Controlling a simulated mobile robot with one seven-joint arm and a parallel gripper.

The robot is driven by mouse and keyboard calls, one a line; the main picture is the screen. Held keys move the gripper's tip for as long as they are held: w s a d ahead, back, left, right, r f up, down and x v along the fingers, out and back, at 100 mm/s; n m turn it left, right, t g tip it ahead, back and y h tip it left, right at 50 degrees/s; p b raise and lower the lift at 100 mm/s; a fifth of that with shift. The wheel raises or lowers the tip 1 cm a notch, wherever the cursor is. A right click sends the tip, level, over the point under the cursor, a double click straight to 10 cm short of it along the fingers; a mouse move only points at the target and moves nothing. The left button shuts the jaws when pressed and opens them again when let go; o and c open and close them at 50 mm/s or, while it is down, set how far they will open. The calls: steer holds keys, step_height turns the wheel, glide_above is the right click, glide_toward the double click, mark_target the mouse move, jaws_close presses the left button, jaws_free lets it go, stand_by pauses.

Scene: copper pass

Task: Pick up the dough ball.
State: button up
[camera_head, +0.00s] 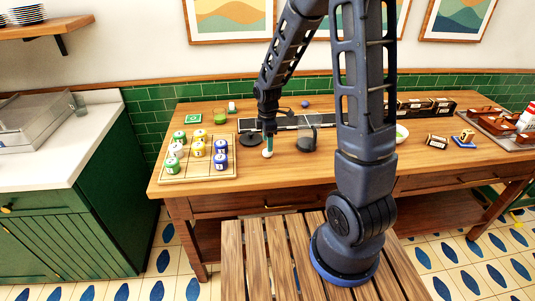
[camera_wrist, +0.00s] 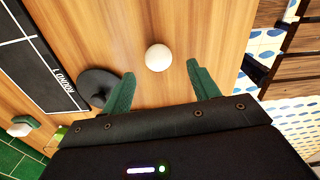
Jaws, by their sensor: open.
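The dough ball (camera_wrist: 158,58) is a small white ball on the wooden table (camera_wrist: 210,20). In the wrist view it lies just beyond my gripper (camera_wrist: 160,82), in line with the gap between the two green fingers. The fingers stand apart with nothing between them. In the head view the dough ball (camera_head: 267,153) shows near the table's front edge, right below my gripper (camera_head: 269,143).
A round black disc (camera_wrist: 98,88) lies close to one finger in the wrist view. In the head view, a wooden board (camera_head: 197,178) with several coloured jars stands left, and a dark glass (camera_head: 306,140) stands right.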

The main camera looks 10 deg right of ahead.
steer(key=shift+w+f, duration=0.15)
steer(key=shift+f, duration=2.6)
steer(key=shift+c, duration=0.4)
steer(key=c, duration=1)
